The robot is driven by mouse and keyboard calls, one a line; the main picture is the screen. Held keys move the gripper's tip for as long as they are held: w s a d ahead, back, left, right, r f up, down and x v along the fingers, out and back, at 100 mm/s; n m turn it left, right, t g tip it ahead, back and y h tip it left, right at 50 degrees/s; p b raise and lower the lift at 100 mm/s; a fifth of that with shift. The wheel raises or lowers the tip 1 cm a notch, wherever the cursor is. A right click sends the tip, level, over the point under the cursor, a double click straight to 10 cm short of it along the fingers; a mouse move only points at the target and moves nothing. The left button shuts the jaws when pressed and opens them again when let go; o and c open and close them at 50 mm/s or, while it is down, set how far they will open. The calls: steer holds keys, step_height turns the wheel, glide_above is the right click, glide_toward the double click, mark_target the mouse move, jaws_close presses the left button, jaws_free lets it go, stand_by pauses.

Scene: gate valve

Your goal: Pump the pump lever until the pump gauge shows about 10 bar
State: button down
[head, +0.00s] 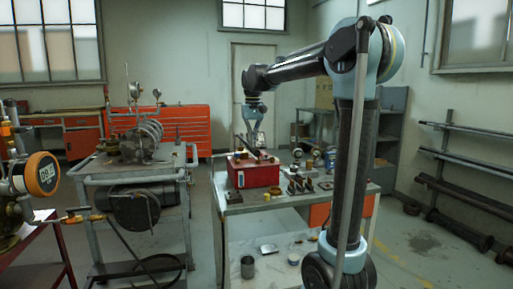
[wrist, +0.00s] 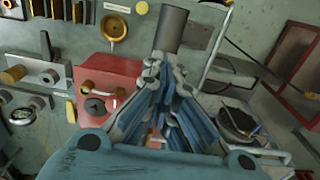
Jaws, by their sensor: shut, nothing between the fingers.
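My gripper (head: 252,142) is over the red pump box (head: 253,174) on the grey table, pointing down. In the wrist view its blue-grey fingers (wrist: 168,62) are shut with nothing between them. A dark grey cylinder end (wrist: 171,28), probably the pump lever, shows just beyond the fingertips; I cannot tell whether they touch it.
A cart with machinery (head: 140,145) is left of the table. Several small metal parts (head: 300,184) lie right of the red box. Pipe racks (head: 465,165) line the right wall.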

steer(key=shift+f, duration=0.1)
steer(key=shift+r, duration=3.55)
steer(key=shift+r, duration=2.5)
steer(key=s+d+f+m+t, duration=0.1)
steer(key=s+d+f, duration=0.8)
steer(key=s+f, duration=0.25)
steer(key=s+d+f+m+t, duration=0.1)
steer(key=s+d+f, duration=0.8)
steer(key=s+f, duration=0.3)
steer(key=s+d+f, duration=0.1)
steer(key=s+f, duration=0.3)
steer(key=f, duration=0.4)
steer(key=s+d+f+m, duration=0.1)
steer(key=s+f, duration=0.3)
steer(key=f, duration=0.4)
steer(key=shift+s+d, duration=0.2)
steer(key=shift+d, duration=0.55)
